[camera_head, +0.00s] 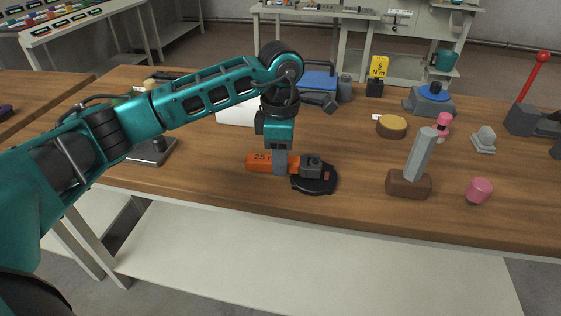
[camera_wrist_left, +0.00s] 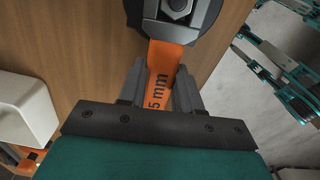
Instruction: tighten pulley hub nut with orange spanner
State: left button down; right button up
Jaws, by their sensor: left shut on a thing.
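The orange spanner (camera_head: 258,161) lies level just above the bench, its handle marked with a size ending in "5 mm" in the left wrist view (camera_wrist_left: 163,68). My left gripper (camera_head: 279,168) points down and is shut on the spanner's handle. The spanner's head end reaches the hub nut (camera_head: 312,164) on the black pulley (camera_head: 318,184). The nut also shows at the top of the left wrist view (camera_wrist_left: 176,6). Whether the jaw is fully seated around the nut is unclear, as the spanner's end is partly hidden. My right gripper is not in view.
A round tan-topped piece (camera_head: 391,126) and a yellow "6 N m" sign (camera_head: 379,69) are behind. A white box (camera_head: 236,116) stands behind my gripper. The bench's front edge is close.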

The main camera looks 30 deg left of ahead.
pick_arm(q)
jog(key=shift+w, duration=0.1)
jog(key=shift+w+a+m+b, duration=0.1)
jog(key=shift+w+m+b, duration=0.2)
jog(key=shift+m, duration=0.3)
jog(key=shift+w+a+m, duration=0.1)
jog(key=shift+w+m, duration=0.3)
jog(key=shift+m, duration=0.3)
jog(key=shift+r, duration=0.1)
jog(key=shift+w+m+b, duration=0.35)
jog(key=shift+m+b, duration=0.2)
jog(key=shift+m, duration=0.05)
jog(key=shift+w+m, duration=0.4)
jog(key=shift+m, duration=0.2)
